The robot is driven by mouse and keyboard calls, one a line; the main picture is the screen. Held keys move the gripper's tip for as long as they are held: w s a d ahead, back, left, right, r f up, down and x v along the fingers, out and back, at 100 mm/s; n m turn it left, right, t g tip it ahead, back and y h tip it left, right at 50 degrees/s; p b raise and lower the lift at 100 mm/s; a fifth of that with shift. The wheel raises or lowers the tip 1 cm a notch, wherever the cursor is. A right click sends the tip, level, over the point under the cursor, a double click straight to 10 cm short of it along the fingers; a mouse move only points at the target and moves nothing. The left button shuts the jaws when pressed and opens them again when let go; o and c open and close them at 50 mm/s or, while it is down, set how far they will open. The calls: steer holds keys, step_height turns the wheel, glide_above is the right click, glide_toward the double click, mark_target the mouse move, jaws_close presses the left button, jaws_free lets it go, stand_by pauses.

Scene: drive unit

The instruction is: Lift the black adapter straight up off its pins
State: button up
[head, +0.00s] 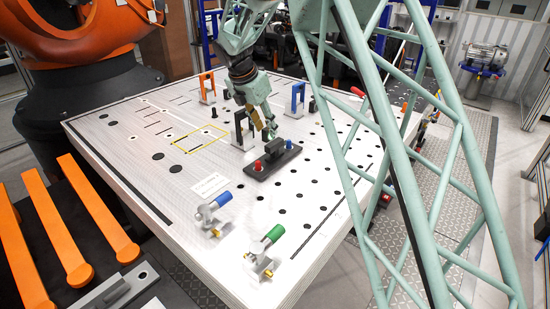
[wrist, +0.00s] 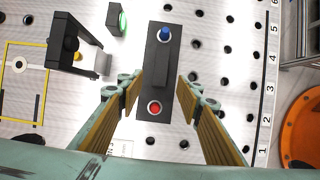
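The black adapter (head: 284,160) is a flat, narrow plate with a raised block in its middle, on the white perforated table. A red knob (head: 258,166) and a blue knob (head: 289,144) show at its two ends. In the wrist view the adapter (wrist: 154,122) runs top to bottom, with the blue knob (wrist: 165,34) at the top and the red knob (wrist: 154,107) below. My gripper (head: 270,134) is just above the adapter's middle. In the wrist view my gripper (wrist: 159,86) is open, its fingers on either side of the raised block. Contact is unclear.
A black bracket (head: 242,130) stands close behind and left of the adapter. Orange (head: 208,88) and blue (head: 298,98) brackets stand farther back. Blue-capped (head: 214,206) and green-capped (head: 265,249) clamps are at the table's front. The table (head: 318,190) right of the adapter is clear.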

mark_target(274, 150)
steer(key=shift+f, duration=0.1)
steer(key=shift+x, duration=4.25)
steer(key=shift+d, duration=0.1)
steer(key=shift+x, duration=2.6)
steer(key=shift+c, duration=0.9)
jaws_close()
